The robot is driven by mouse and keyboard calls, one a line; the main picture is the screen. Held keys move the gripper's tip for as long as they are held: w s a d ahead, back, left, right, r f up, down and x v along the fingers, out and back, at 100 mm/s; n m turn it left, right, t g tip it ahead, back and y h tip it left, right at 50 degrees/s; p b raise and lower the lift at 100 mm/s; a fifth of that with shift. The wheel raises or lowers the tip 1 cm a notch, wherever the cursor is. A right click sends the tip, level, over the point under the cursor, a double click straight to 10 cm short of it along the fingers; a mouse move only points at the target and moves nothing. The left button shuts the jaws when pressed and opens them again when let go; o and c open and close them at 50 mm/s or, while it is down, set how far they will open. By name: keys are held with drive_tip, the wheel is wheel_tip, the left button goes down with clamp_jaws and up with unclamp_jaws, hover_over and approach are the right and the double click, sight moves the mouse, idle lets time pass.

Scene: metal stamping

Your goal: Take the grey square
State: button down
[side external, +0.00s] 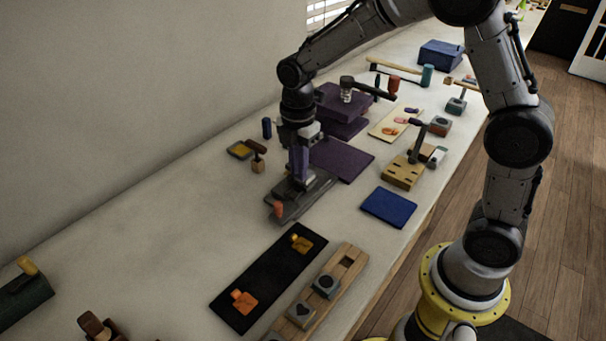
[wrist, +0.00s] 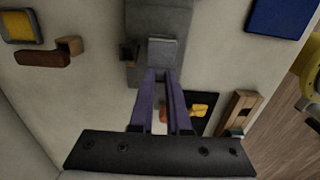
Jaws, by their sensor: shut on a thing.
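The grey square (wrist: 162,52) is a small block with a lighter face, right at the tips of my gripper's purple fingers in the wrist view. My gripper (wrist: 160,74) is shut on it. In the side view my gripper (side external: 300,182) points down over a dark grey metal plate fixture (side external: 318,192). The fixture also shows in the wrist view (wrist: 160,20), beneath and behind the square. I cannot tell whether the square touches the fixture. In the side view the fingers and fixture hide the square.
An orange-red knob (side external: 278,209) is at the fixture's near end. A black mat (side external: 262,285) with two orange-yellow pieces and a wooden rack (side external: 348,276) lie nearer. A blue mat (side external: 389,207) and wooden block (side external: 402,173) lie right.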

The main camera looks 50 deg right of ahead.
drive_tip(key=shift+r, duration=0.1)
drive_tip(key=shift+r, duration=2.4)
